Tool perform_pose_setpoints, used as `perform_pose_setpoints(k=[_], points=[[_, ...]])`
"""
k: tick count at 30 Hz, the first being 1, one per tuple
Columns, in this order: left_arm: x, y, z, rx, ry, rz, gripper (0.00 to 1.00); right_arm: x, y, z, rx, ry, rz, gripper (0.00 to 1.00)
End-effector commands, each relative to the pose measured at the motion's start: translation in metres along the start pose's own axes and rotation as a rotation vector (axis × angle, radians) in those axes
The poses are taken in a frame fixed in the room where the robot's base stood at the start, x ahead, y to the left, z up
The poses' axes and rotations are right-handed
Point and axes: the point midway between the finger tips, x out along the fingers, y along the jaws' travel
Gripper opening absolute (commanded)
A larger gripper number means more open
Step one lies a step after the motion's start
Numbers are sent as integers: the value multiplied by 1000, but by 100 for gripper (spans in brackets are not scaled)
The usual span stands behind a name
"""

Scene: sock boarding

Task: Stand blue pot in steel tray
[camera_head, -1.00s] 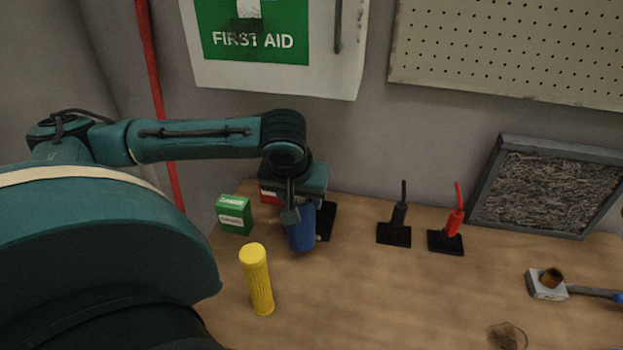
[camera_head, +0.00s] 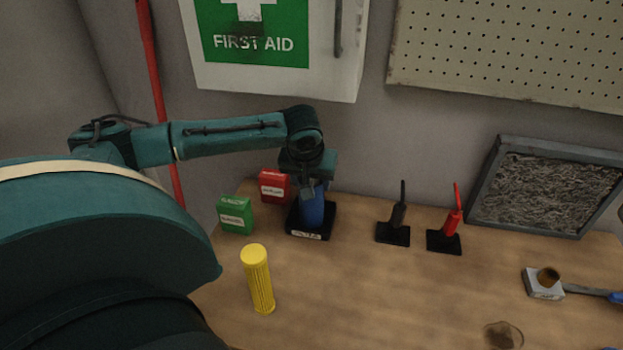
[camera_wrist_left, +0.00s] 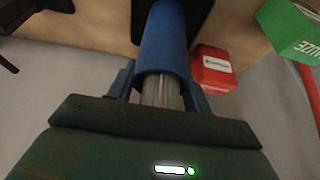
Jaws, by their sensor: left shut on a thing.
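The blue pot (camera_head: 313,208) is a blue cylinder, roughly upright, at the back of the table left of centre. My left gripper (camera_head: 309,186) is shut on its upper part. The wrist view shows the pot (camera_wrist_left: 163,45) between the fingers of my left gripper (camera_wrist_left: 160,88). A dark, square tray (camera_head: 297,233) with a pale front label is under the pot; it looks black, and I take it as the steel tray. The pot's lower end is within the tray's outline. I cannot tell whether it touches the tray floor. My right gripper is not in view.
A green box (camera_head: 235,215) and a red box (camera_head: 273,186) stand left of the tray. A yellow ribbed cylinder (camera_head: 258,280) stands in front. Black (camera_head: 397,220) and red (camera_head: 452,222) handled tools stand to the right. The front middle of the table is mostly clear.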

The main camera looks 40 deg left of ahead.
Motion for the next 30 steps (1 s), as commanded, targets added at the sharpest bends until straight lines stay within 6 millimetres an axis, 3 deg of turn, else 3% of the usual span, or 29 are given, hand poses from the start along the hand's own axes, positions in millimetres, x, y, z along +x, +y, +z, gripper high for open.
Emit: perform_pose_setpoints(k=[9,10,18,26,30], points=[[2,0,1,-1,0,1,13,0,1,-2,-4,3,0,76],[3,0,1,-1,-1,1,51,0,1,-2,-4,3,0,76],[2,0,1,-1,0,0,72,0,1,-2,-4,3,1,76],[1,0,0,-1,1,0,72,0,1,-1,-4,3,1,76],[-14,0,-1,-2,2,2,72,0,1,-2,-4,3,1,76]])
